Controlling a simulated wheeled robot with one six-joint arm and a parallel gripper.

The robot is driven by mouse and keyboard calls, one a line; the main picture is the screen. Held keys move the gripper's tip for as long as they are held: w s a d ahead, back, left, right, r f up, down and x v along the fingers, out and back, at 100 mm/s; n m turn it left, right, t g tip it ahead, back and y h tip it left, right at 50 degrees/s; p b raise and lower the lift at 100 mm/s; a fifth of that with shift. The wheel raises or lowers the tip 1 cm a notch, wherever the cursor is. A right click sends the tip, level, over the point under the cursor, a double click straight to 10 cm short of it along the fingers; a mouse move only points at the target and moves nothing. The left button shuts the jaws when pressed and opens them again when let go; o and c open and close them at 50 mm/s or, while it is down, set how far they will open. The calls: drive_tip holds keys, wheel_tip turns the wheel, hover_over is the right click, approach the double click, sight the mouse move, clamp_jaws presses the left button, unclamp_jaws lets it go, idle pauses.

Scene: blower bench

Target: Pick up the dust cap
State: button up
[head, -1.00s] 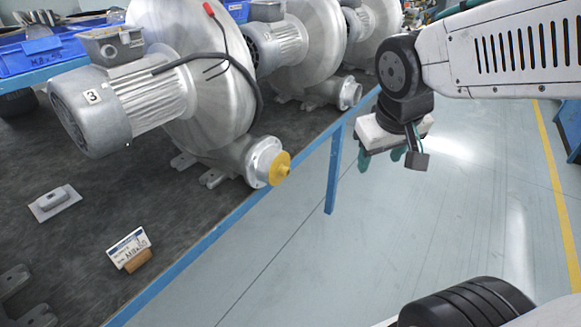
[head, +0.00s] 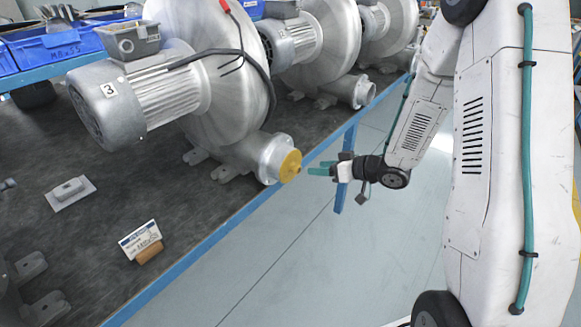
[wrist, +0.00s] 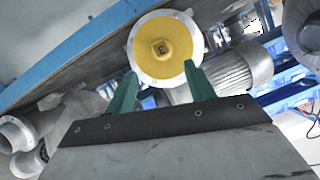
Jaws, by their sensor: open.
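The dust cap is a yellow disc with a small central knob (head: 290,166), on the outlet flange of the blower marked 3. In the wrist view the dust cap (wrist: 163,48) faces me, ringed by the pale metal flange. My gripper (head: 308,170) is to the right of the cap in the head view, its green fingers pointing at it. In the wrist view my gripper (wrist: 157,82) has its two fingers apart with nothing between them, their tips near the cap's lower edge. I cannot tell whether the tips touch anything.
The blower (head: 200,90) stands on a dark bench (head: 90,255) with a blue edge. A label card on a wooden block (head: 142,242) and a small metal plate (head: 70,193) lie on the bench. More blowers stand behind. Open floor lies right of the bench.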

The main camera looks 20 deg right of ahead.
sight(300, 169)
drive_tip(key=x, duration=0.7)
drive_tip(key=shift+w+a+f, duration=0.1)
drive_tip(key=shift+a+f, duration=0.2)
clamp_jaws()
